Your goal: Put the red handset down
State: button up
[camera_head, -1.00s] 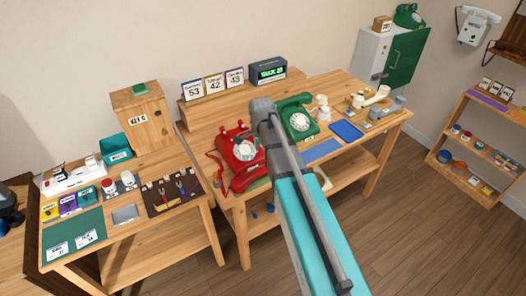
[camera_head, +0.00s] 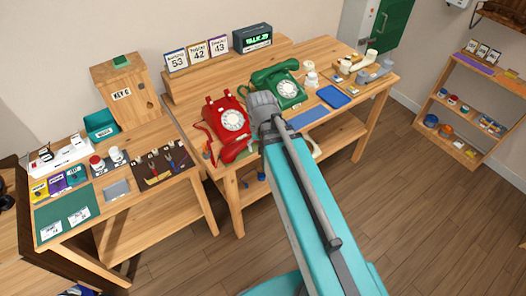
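The red dial phone (camera_head: 231,121) stands on the wooden table, left of my arm's end. Its cradle prongs look bare on top. The red handset (camera_head: 235,150) is in front of the phone, near the table's front edge, with a red cord on the left side. My teal and grey arm reaches up the middle of the view and covers the area just right of the handset. My gripper's fingers are hidden behind the arm, so I cannot see whether they touch the handset.
A green dial phone (camera_head: 288,91) with its handset on stands right of my arm. A dark display box (camera_head: 253,38) and number cards (camera_head: 197,51) stand on the back riser. A side table (camera_head: 118,206) stands left.

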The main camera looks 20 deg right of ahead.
jog(key=shift+s+n, duration=1.1)
dwell(2.3)
